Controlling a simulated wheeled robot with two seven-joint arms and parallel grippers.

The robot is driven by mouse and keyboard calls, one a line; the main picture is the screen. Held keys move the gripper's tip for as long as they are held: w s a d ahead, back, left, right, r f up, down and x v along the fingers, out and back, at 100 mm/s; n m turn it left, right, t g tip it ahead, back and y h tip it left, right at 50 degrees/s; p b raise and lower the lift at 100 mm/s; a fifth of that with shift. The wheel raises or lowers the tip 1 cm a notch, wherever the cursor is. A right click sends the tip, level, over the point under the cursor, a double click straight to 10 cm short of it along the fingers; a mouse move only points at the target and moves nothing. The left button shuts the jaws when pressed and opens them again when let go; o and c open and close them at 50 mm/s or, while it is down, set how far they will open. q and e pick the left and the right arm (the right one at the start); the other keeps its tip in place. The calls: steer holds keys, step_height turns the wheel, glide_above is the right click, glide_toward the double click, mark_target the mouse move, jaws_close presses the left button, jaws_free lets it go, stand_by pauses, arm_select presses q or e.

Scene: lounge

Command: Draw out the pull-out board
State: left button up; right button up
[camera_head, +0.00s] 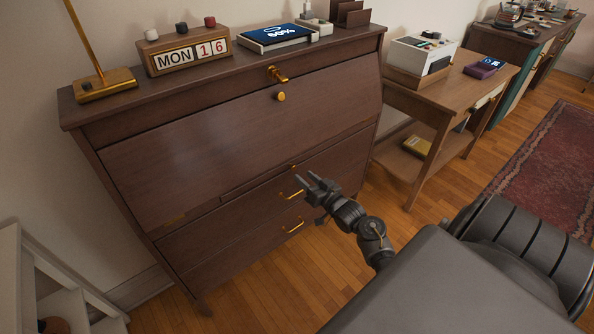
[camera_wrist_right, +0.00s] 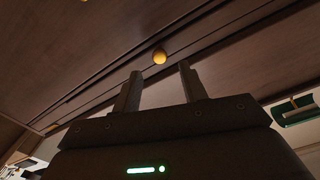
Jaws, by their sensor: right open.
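The brown wooden desk (camera_head: 210,140) has a closed slanted front. The pull-out board (camera_head: 240,186) shows as a thin strip below that front and above the drawers, seemingly flush with the desk. A small round brass knob (camera_wrist_right: 159,57) on the board shows in the right wrist view, just beyond and between my fingertips. My right gripper (camera_head: 307,179) is open and empty in front of the board, near its right end; it also shows in the right wrist view (camera_wrist_right: 159,72). The fingers appear apart from the knob. My left gripper is not in view.
Drawers with brass handles (camera_head: 293,225) lie below the board. A calendar block (camera_head: 188,52), a tablet (camera_head: 275,34) and a brass lamp base (camera_head: 105,84) stand on the desk top. A side table (camera_head: 455,80) stands to the right. White shelving (camera_head: 65,295) is at lower left.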

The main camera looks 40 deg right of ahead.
mark_target(295, 168)
steer(key=w, duration=0.5)
steer(key=shift+w, duration=0.1)
jaws_close()
